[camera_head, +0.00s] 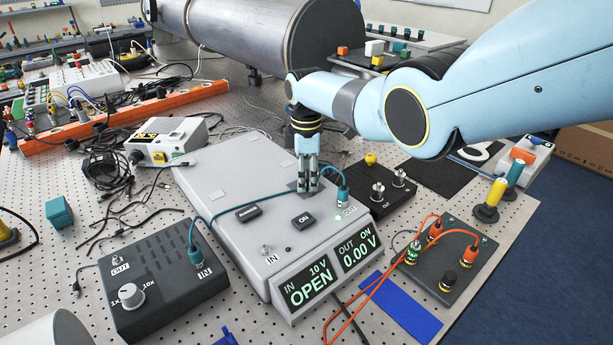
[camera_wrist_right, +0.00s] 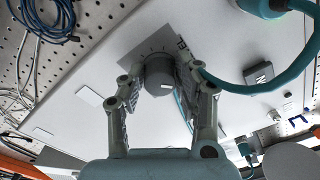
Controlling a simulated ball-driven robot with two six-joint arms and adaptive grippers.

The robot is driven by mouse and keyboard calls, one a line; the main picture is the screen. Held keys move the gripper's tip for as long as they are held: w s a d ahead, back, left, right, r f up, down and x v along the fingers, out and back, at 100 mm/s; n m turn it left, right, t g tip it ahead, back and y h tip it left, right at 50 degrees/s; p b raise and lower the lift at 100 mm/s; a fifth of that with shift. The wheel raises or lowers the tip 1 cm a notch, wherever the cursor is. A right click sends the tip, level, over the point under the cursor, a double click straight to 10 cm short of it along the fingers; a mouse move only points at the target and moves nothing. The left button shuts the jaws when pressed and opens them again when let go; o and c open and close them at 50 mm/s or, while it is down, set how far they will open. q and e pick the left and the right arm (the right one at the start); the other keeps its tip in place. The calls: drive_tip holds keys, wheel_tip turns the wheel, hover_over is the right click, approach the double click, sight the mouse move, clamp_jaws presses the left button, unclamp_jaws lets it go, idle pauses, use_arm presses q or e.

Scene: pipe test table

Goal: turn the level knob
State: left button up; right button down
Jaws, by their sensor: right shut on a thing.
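The light grey instrument box (camera_head: 215,190) lies on the perforated table, with a tilted display (camera_head: 330,270) on its front edge reading OPEN, 10 V, 0.00 V. The level knob (camera_wrist_right: 160,75) is a round grey knob with a pale mark, on a darker grey plate on the box top. My right gripper (camera_head: 307,188) points down onto the box and hides the knob in the head view. In the right wrist view its two fingers (camera_wrist_right: 158,85) are shut on the knob's sides. My left gripper is not in view.
A teal cable (camera_head: 265,187) runs across the box close to my right gripper, from an OUT socket to a dark box (camera_head: 165,285) with its own 1x/10x knob. Dark boxes with connectors (camera_head: 380,190) (camera_head: 445,265) stand right. An orange power strip (camera_head: 120,115) lies behind left.

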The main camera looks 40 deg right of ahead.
drive_tip(key=shift+w, duration=0.1)
drive_tip(key=c, duration=0.9)
unclamp_jaws()
drive_tip(key=shift+c, duration=0.2)
drive_tip(key=shift+r, duration=0.1)
wheel_tip(320, 180, up, 12)
drive_tip(key=shift+f, duration=0.2)
